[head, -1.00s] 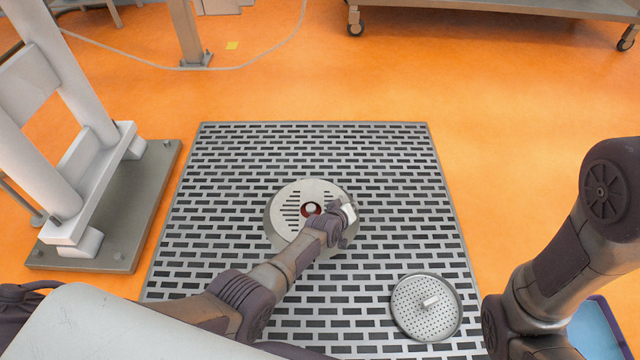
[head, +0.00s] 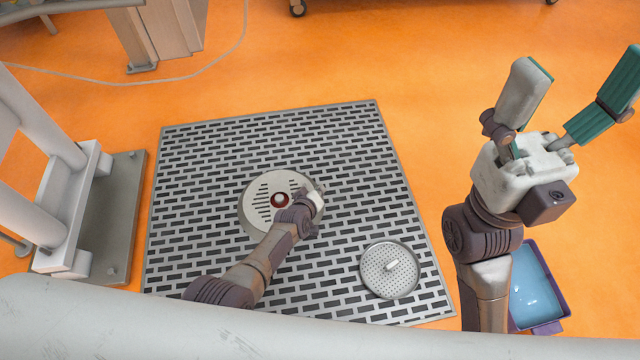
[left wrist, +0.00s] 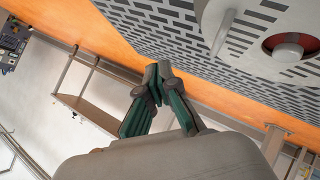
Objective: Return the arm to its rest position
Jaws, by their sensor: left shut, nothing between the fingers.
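My left arm comes in from the lower left in the head view. Its gripper (head: 316,198) is over the right edge of a round slotted metal lid (head: 262,205) with a red-ringed centre, and its fingertips are hard to make out there. In the left wrist view the green-padded fingers (left wrist: 160,70) meet at their tips with nothing between them. The red-ringed part (left wrist: 290,46) is at that view's upper right, apart from the fingers. My right gripper (head: 592,75) is raised at the right of the head view, fingers spread wide and empty.
The lid sits on a slotted metal floor grate (head: 185,140). A round perforated disc with a small handle (head: 372,285) lies on its lower right. A blue tray (head: 535,285) is below my right arm. A white frame (head: 60,215) stands at left.

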